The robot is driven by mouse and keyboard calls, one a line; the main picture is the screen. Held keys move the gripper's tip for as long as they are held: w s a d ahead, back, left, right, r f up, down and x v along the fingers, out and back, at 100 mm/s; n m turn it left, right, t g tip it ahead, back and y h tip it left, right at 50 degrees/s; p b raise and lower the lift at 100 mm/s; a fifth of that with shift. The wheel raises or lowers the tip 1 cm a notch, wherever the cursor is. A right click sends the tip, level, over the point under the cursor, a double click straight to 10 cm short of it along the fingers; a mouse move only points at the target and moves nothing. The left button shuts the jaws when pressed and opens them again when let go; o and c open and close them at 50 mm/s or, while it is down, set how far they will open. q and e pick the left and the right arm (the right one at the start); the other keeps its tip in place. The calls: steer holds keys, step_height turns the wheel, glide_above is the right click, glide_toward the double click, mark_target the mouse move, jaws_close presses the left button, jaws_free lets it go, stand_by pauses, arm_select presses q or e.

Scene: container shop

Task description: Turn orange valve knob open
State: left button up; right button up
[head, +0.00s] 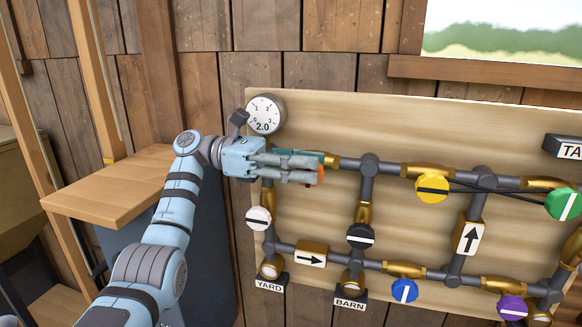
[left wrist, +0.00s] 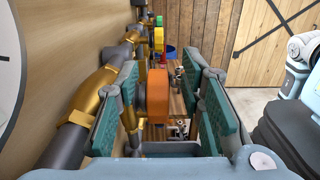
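The orange valve knob (left wrist: 157,95) shows in the left wrist view between the two teal finger pads of my left gripper (left wrist: 158,82), towards their far ends. Gaps show on both sides of it, so the fingers appear open and not pressed on it. In the head view my left gripper (head: 316,168) reaches in from the left at the upper pipe and covers most of the orange knob (head: 321,175). Only a sliver of orange shows there, and the knob's mark is hidden. My right gripper is not in view.
A wooden panel (head: 310,110) carries grey pipes and brass valves. A gauge (head: 264,114) reading 2.0 is just above my left gripper. Nearby are yellow (head: 432,188), white (head: 258,218), black (head: 360,236), blue (head: 404,291), green (head: 563,204) and purple (head: 512,307) knobs. A wooden shelf (head: 110,190) stands left.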

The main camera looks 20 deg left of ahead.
arm_select(q)
steer(key=shift+s+d, duration=0.1)
steer(key=shift+d, duration=0.35)
steer(key=shift+w, duration=0.2)
steer(key=c, duration=0.6)
jaws_close()
steer(key=h+b, duration=0.1)
steer(key=b, duration=0.1)
steer(key=h+b, duration=0.2)
steer(key=b, duration=0.1)
steer(key=a+f+h+b, duration=0.1)
steer(key=h+b, duration=0.1)
steer(key=b, duration=0.1)
steer(key=shift+f, duration=0.1)
steer(key=shift+r+h, duration=0.2)
steer(key=shift+h, duration=0.1)
steer(key=shift+r, duration=0.25)
steer(key=o, duration=0.6)
jaws_free()
